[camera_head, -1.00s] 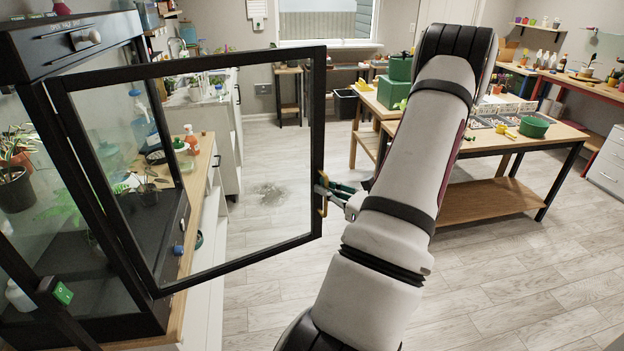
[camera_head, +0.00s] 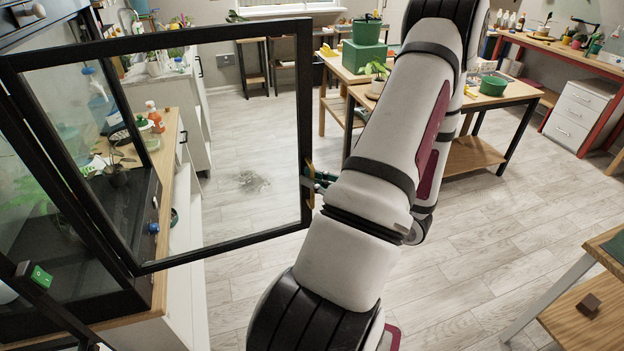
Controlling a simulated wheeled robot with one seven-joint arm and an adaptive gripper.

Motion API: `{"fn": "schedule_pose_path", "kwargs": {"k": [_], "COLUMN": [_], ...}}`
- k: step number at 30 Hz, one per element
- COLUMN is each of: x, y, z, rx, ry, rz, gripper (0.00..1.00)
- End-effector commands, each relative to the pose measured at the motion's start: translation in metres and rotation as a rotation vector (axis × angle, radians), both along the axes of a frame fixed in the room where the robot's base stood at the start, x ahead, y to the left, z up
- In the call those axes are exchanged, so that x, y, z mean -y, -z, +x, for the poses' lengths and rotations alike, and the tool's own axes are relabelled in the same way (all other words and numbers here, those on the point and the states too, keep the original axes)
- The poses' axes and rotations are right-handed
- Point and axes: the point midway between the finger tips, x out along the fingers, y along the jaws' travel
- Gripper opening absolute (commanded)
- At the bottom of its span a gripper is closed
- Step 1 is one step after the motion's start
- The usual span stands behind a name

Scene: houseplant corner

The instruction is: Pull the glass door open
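The glass door (camera_head: 308,120) has a black frame and hangs from a black glass cabinet (camera_head: 128,205) at the left. It stands swung well out from the cabinet. Its handle is at the free right edge, about mid-height, and is mostly hidden. My gripper (camera_head: 309,182) is at that handle, with its fingers at the door's edge. My arm hides part of the gripper. The fingers look closed around the handle, though the contact is small in the picture.
Green pots and boxes stand on a wooden workbench (camera_head: 468,104) behind my arm. A wooden-topped counter (camera_head: 164,150) runs under the cabinet. A low table (camera_head: 575,325) with a small brown block is at the lower right. The grey floor between is clear.

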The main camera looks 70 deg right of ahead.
Motion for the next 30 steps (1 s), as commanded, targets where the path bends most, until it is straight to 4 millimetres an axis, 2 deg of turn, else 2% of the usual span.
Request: {"fn": "schedule_pose_path", "kwargs": {"k": [1, 3, 12, 16, 20, 30], "x": [0.001, 0.001, 0.001, 0.000, -0.004, -0.018], "y": [0.000, 0.000, 0.000, 0.000, 0.001, 0.001], "z": [-0.001, -0.001, -0.001, -0.008, -0.028, -0.093], "rx": [-0.001, -0.001, -0.001, -0.001, -0.002, -0.002], "ry": [0.003, 0.003, 0.002, 0.005, 0.006, 0.006], "rz": [-0.002, -0.002, -0.001, -0.001, -0.001, -0.002], "gripper": [0.18, 0.30, 0.30, 0.30, 0.30, 0.30]}}
